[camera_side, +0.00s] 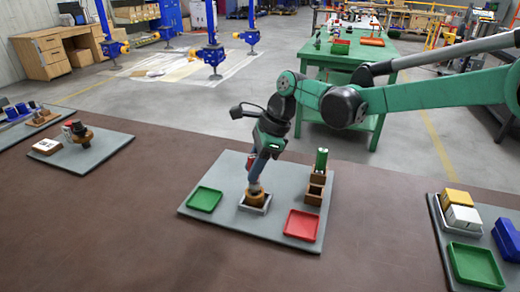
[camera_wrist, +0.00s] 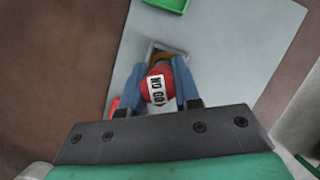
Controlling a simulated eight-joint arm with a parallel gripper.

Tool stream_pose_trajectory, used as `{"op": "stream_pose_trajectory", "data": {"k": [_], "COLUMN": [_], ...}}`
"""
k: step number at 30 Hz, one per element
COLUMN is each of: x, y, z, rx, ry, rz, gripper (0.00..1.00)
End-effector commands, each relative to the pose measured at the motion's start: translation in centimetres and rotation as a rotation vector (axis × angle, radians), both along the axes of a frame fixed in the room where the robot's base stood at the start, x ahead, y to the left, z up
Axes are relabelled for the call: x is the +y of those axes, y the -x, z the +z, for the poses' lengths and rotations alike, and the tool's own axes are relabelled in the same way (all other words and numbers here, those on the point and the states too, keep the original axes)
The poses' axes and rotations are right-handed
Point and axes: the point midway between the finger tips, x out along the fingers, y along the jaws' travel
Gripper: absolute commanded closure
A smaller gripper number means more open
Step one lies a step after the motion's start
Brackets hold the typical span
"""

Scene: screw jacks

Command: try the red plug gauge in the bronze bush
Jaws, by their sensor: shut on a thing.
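My gripper (camera_side: 255,186) points down at the bronze bush (camera_side: 257,198), with its fingertips just above or at the bush's top. The bush sits in a light grey square holder on the grey board. In the wrist view, my blue fingers (camera_wrist: 160,68) are shut on the red plug gauge (camera_wrist: 157,89), which carries a white label reading "NO GO". The red of the gauge also shows beside the fingers in the side view (camera_side: 250,162). A brown bit of the bush (camera_wrist: 159,57) shows beyond the gauge. The gauge's lower end is hidden, so I cannot tell whether it is in the bush.
A green gauge (camera_side: 321,158) stands upright in a brown wooden rack (camera_side: 314,194) to the right. A green tray (camera_side: 204,199) lies left of the bush and a red tray (camera_side: 301,225) to its right. Both trays look empty. Other boards with parts lie farther left and right.

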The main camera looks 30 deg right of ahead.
Motion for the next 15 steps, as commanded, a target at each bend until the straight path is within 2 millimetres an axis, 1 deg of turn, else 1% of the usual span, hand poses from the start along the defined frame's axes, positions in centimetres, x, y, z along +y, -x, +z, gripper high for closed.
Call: {"op": "stream_pose_trajectory", "data": {"k": [11, 15], "x": [0.01, 0.0], "y": [-0.01, -0.01], "z": [-0.96, -0.92], "rx": [0.0, 0.0], "ry": [0.0, 0.0], "rz": [0.0, 0.0], "gripper": [1.0, 1.0]}}
